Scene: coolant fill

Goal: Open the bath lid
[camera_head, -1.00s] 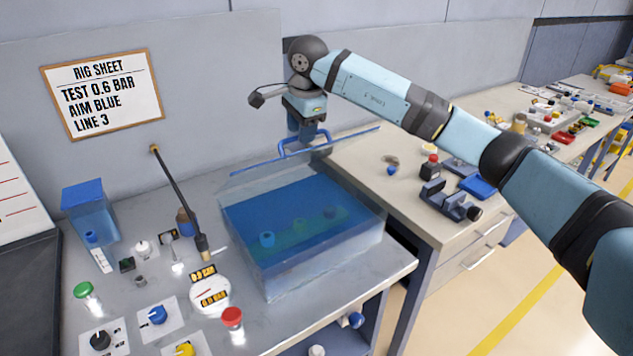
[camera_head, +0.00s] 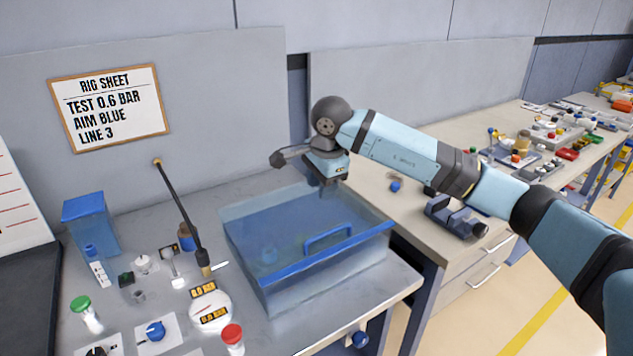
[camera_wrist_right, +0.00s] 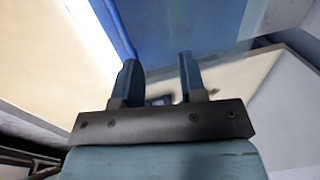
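The bath (camera_head: 340,268) is a clear box of blue liquid on the grey bench. Its see-through lid (camera_head: 285,222) lies down over it, with the blue bar along its front edge and the blue lid handle (camera_head: 328,236) standing on that bar. My right gripper (camera_head: 332,182) is above the rear right part of the bath, behind the handle and apart from it. In the right wrist view the two fingers (camera_wrist_right: 158,75) are spread with nothing held between them. My left gripper is not in view.
A black rod with a tan end (camera_head: 182,210) leans left of the bath. Knobs, buttons and a round gauge (camera_head: 210,312) fill the bench's front left. A second bench (camera_head: 450,150) with a dark clamp (camera_head: 455,218) stands to the right.

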